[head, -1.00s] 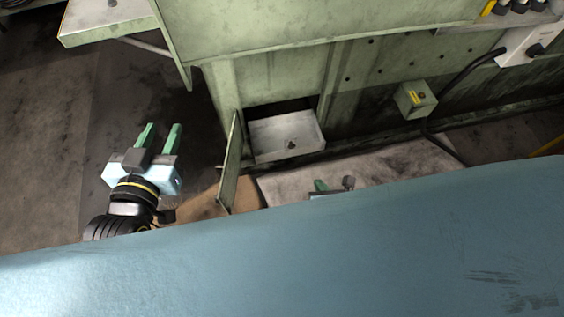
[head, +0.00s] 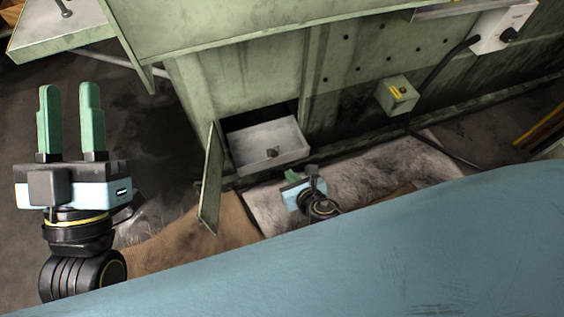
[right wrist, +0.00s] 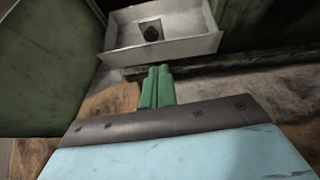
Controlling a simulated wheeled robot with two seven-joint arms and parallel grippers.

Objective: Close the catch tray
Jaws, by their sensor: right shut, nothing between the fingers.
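A green door (head: 210,178) stands swung open at the tray's left. My right gripper (head: 291,175) is just in front of and below the tray. In the right wrist view its green fingers (right wrist: 157,84) are together and empty, pointing at the tray front, seemingly apart from it. My left gripper (head: 69,95) is open and empty, left of the door.
The green machine body (head: 250,45) rises behind the tray. A stained pale mat (head: 360,170) and brown patch (head: 185,243) cover the floor.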

